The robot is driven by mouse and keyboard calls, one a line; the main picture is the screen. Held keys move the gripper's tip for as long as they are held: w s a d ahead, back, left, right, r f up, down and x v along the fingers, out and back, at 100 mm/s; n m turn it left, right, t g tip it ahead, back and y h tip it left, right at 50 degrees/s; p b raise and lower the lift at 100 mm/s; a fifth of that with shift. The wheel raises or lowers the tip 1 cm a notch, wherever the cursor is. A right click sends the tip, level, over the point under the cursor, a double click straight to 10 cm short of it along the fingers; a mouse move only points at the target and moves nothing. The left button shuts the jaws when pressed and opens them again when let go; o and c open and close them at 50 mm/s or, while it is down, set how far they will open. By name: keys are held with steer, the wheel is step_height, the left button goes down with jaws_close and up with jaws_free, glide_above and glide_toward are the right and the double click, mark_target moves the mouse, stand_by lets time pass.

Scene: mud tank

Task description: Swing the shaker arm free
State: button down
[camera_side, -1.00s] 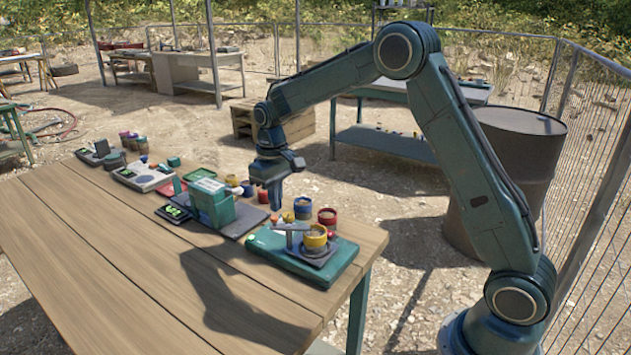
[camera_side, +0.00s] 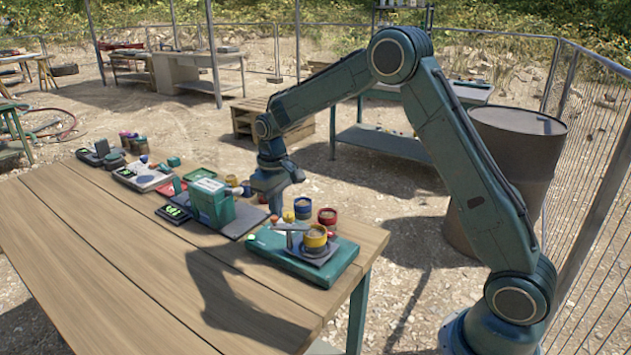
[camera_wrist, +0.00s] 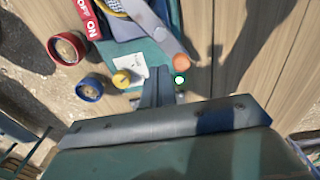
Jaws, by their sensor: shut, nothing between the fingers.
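The shaker is a flat green unit (camera_side: 335,275) at the right end of the table in the side view. It carries a yellow cup (camera_side: 315,237) on a dark plate. A grey shaker arm (camera_side: 290,227) lies across its top; in the wrist view the arm (camera_wrist: 158,35) ends in an orange tip (camera_wrist: 181,62). My gripper (camera_side: 275,207) hangs behind and left of the shaker. Its fingers (camera_wrist: 157,72) are shut and empty, short of the orange tip; contact with the unit cannot be told.
Red (camera_side: 327,216) and blue (camera_side: 303,207) cups stand behind the shaker. A green box (camera_side: 211,203) on a dark mat stands left of my gripper. The front of the wooden table (camera_side: 130,265) is clear. A rusty barrel (camera_side: 520,150) stands behind my arm.

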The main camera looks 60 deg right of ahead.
mark_target(274, 217)
steer(key=shift+s+a, duration=0.15)
steer(key=shift+a, duration=0.1)
steer(key=shift+s+a, duration=0.2)
steer(key=shift+a, duration=0.15)
steer(key=shift+s+a, duration=0.5)
steer(key=shift+a, duration=0.3)
stand_by(0.6)
steer(key=shift+s+a, duration=0.2)
steer(key=shift+s, duration=0.1)
stand_by(0.4)
steer(key=shift+a, duration=0.1)
steer(key=shift+w, duration=0.1)
steer(key=shift+w+a, duration=0.1)
steer(key=shift+w, duration=0.3)
